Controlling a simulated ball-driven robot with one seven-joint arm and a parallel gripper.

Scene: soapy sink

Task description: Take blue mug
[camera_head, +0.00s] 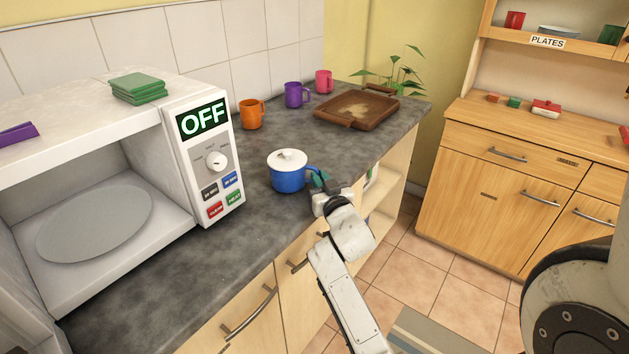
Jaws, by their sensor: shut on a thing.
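The blue mug (288,180) stands upright on the grey counter (255,222), right of the microwave. The fingertips are small and partly hidden, so the exact grip on the handle is hard to see. I cannot tell whether the mug's base touches the counter or is slightly above it.
The open microwave (203,168), reading OFF, stands close on the left. Orange (251,114), purple (296,95) and pink (324,82) mugs stand behind. A brown tray (356,110) lies at the back right. The front counter is clear. A wooden cabinet (495,185) stands right.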

